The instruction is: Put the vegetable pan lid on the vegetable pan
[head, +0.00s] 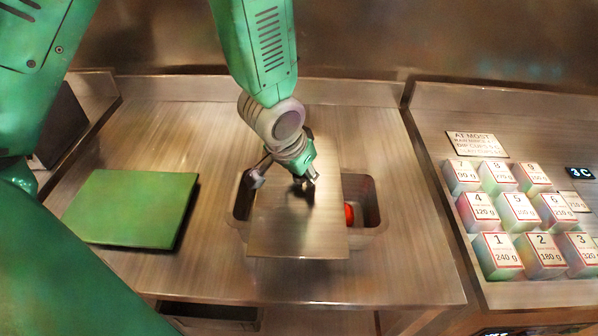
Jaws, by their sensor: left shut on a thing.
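The vegetable pan lid (300,236) is a flat rectangular metal plate in the middle of the head view. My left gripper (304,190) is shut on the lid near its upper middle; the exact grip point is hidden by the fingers. The vegetable pan (372,203) is a recess in the metal counter behind and under the lid. Its left and right ends show past the lid, with a bit of red (348,214) inside at the right. The lid's near edge reaches past the pan's front rim. I cannot tell whether lid and pan touch. My right gripper is not in view.
A green board (132,208) lies on the counter at the left. At the right, several numbered blocks (517,210) with gram labels stand on a separate metal counter near a sign (478,144). The counter (400,268) in front of the pan is bare.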

